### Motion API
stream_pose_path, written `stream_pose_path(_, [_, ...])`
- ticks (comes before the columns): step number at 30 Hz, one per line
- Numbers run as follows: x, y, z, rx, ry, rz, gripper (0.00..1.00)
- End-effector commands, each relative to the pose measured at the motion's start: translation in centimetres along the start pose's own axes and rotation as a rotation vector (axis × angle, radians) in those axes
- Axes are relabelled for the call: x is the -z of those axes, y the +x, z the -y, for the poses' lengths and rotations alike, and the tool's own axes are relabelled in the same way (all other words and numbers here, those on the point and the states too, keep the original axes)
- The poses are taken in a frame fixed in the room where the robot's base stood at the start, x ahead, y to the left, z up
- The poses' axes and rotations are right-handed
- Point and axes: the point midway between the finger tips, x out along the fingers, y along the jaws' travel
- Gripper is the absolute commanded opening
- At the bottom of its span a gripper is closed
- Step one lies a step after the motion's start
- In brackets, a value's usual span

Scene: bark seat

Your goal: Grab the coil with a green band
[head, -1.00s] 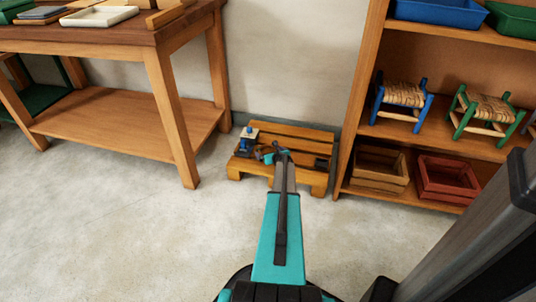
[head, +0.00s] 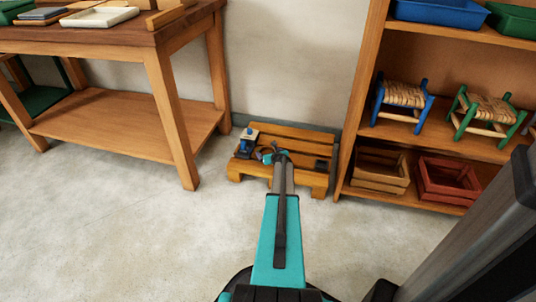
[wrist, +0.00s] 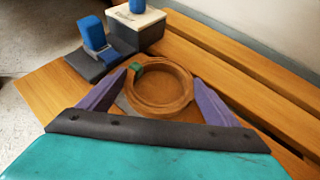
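The coil (wrist: 160,109) is a brown ring with a small green band (wrist: 137,67) on its far left side. It lies flat on a low wooden pallet-like platform (head: 290,132). In the wrist view my gripper (wrist: 161,78) is open, with one purple finger on each side of the coil. Gaps seem to show between fingers and coil, but I cannot tell whether either touches. In the head view my gripper (head: 270,154) is low over the platform and the coil is not clearly made out there.
A blue block on a dark base (wrist: 93,35) and a cream box with a blue top (wrist: 136,18) stand just beyond the coil. A wooden table (head: 165,100) is on the left. A shelf (head: 355,110) with stools and crates is on the right. The front floor is clear.

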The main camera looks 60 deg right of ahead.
Motion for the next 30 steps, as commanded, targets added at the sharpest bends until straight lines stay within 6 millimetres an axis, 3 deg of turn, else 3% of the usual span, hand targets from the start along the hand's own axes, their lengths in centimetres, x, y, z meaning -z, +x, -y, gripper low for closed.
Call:
stream_pose_path(1, [0.0, 0.0, 0.0, 0.0, 0.0, 0.0, 0.71])
stream_pose_path(3, [0.0, 0.0, 0.0, 0.0, 0.0, 0.0, 0.61])
stream_pose_path(20, [-1.2, -0.7, 0.0, 0.0, 0.001, 0.001, 0.61])
stream_pose_path(27, [-3.6, -2.0, 0.0, 0.0, 0.001, 0.0, 0.61])
stream_pose_path(30, [-2.5, -3.6, 0.1, 0.001, 0.002, -0.001, 0.61])
